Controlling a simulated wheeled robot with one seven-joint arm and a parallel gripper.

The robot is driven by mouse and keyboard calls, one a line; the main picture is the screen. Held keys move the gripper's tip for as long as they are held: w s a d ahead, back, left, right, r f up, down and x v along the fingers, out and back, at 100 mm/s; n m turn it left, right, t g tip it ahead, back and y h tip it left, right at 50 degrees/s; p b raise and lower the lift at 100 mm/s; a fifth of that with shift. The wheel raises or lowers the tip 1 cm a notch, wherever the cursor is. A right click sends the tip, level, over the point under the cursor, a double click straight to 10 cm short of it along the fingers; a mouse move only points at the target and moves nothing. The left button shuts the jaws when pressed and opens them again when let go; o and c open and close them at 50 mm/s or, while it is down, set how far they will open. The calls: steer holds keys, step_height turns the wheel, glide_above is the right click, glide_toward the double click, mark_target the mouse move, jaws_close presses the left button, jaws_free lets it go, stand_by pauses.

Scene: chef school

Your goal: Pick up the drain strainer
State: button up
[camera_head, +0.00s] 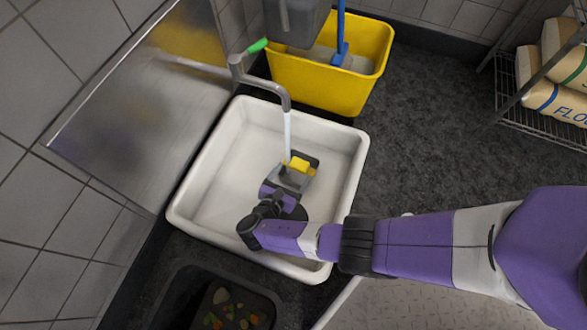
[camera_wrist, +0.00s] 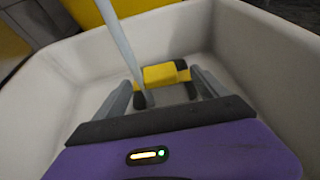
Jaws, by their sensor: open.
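My gripper (camera_head: 302,162) is low inside the white sink basin (camera_head: 235,150), fingers pointing toward the back. In the wrist view its two grey fingers are apart, with dark tips. A small yellow block (camera_wrist: 160,75) shows between and just beyond the fingertips; it also shows in the head view (camera_head: 299,164). I cannot tell whether the fingers touch it. No drain strainer is clearly recognisable; I cannot tell whether the yellow block is part of one. A dark patch (camera_head: 297,213) shows beside my wrist, partly hidden; it may be shadow.
The faucet (camera_head: 273,87) arches over the basin, and a pale stream (camera_head: 288,135) drops beside my gripper. The basin walls surround my gripper. A yellow bucket (camera_head: 330,83) stands behind, a dark bin of food scraps (camera_head: 225,308) in front, and flour bags (camera_head: 560,95) on a rack at right.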

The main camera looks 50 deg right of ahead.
mark_target(299, 164)
steer(key=b+x, duration=0.3)
steer(key=x, duration=0.3)
steer(key=shift+w+d+f, duration=0.2)
steer(key=shift+w+f, duration=0.05)
steer(key=shift+f, duration=0.05)
jaws_close()
steer(key=shift+r, duration=0.1)
step_height(299, 164, up, 20)
steer(key=p, duration=1.5)
steer(key=shift+p, duration=0.3)
